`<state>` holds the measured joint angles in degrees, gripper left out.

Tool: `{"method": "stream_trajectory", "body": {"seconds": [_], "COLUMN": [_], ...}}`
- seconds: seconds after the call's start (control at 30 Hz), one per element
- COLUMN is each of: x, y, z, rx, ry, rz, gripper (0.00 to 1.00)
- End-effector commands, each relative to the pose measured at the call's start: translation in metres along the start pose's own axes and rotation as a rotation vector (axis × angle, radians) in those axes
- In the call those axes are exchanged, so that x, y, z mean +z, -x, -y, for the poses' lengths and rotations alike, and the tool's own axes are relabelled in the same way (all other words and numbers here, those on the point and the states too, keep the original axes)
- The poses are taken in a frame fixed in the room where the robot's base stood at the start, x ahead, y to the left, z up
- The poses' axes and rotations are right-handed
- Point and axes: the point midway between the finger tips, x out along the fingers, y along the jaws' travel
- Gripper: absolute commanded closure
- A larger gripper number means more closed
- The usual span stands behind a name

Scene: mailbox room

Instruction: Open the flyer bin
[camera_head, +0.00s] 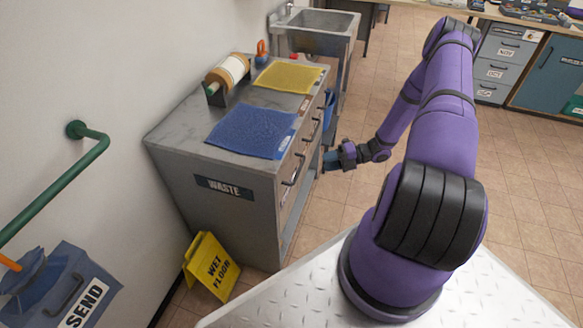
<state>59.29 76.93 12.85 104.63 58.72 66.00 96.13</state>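No label that reads as flyer is legible, so I cannot tell which container is the flyer bin. A grey metal cabinet (235,215) marked WASTE stands at centre left, with drawers (291,172) with dark bar handles on its right-hand front; these drawers look shut. My gripper (329,161) is at the end of my purple arm, beside the cabinet's drawer front and pointing left. Its fingers are small and dark here, and I cannot tell whether they are open or touch the cabinet. I see nothing held in it.
A blue mat (250,131), a yellow mat (288,76) and a roll (228,76) lie on the cabinet top. A yellow wet floor sign (211,266) stands before it. A blue SEND box (65,290) and green rail (62,183) are left. Grey drawers (497,68) stand far right. Tiled floor between is clear.

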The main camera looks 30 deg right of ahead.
Motion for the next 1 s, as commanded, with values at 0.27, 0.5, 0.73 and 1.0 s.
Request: {"method": "stream_trajectory", "body": {"seconds": [0.27, 0.5, 0.73, 1.0], "x": [-0.004, -0.003, -0.001, 0.0], "y": [-0.006, -0.04, -0.08, -0.106], "z": [0.018, 0.017, 0.015, 0.014], "rx": [0.034, 0.035, 0.033, 0.033], "ry": [-0.08, -0.079, -0.078, -0.077], "rz": [0.042, 0.04, 0.04, 0.04], "gripper": [0.6, 0.6, 0.6, 0.6]}}
